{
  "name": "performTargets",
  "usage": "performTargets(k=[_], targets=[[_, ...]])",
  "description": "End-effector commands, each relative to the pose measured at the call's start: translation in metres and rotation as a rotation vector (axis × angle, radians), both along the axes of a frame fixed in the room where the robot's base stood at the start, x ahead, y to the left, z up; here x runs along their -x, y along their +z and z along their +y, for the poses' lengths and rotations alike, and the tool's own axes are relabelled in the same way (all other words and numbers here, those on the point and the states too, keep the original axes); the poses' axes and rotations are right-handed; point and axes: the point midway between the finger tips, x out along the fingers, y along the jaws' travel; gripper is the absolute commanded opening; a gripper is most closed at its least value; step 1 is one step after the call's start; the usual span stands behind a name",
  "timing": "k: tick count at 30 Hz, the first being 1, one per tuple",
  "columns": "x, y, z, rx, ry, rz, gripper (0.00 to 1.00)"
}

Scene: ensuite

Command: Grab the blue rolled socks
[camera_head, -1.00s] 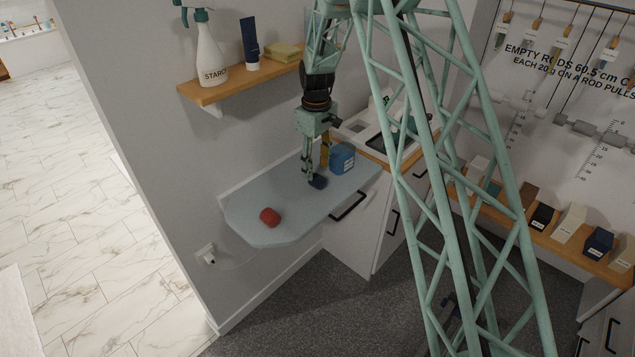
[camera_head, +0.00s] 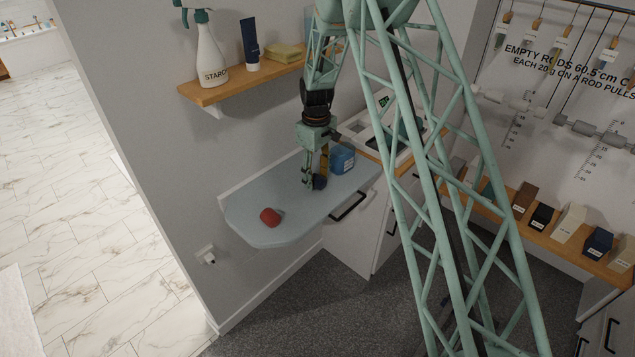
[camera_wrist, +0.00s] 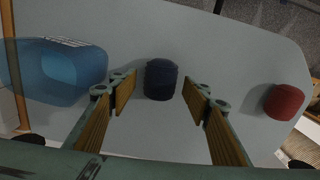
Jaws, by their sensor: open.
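The dark blue rolled socks (camera_head: 319,182) lie on the grey ironing-board-like shelf (camera_head: 245,222). In the wrist view the blue socks (camera_wrist: 161,79) sit upright in the middle, ahead of and between the fingertips. My gripper (camera_head: 316,178) points down over the shelf right at the socks and partly hides them in the head view. In the wrist view my gripper (camera_wrist: 158,96) is open, one finger to each side of the socks, with a gap visible on both sides. I cannot tell exactly how far the fingertips reach down.
A red roll (camera_head: 270,217) lies nearer the shelf's rounded end. A wall shelf (camera_head: 240,84) holds a spray bottle (camera_head: 210,52). The shelf between the rolls is clear.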

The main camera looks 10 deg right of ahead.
Motion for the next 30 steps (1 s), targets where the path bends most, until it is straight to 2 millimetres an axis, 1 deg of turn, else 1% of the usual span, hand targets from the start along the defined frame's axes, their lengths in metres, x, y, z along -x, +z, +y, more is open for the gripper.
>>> performTargets(k=[4, 20, 28, 29, 30], targets=[[-0.0001, -0.005, -0.0001, 0.0, 0.0, 0.0, 0.44], [0.0001, -0.0049, -0.0001, 0.0, 0.0, 0.0, 0.44], [0.0001, -0.0049, -0.0001, 0.0, 0.0, 0.0, 0.2], [0.0001, -0.0049, -0.0001, 0.0, 0.0, 0.0, 0.18], [0.0001, -0.0049, -0.0001, 0.0, 0.0, 0.0, 0.17]])
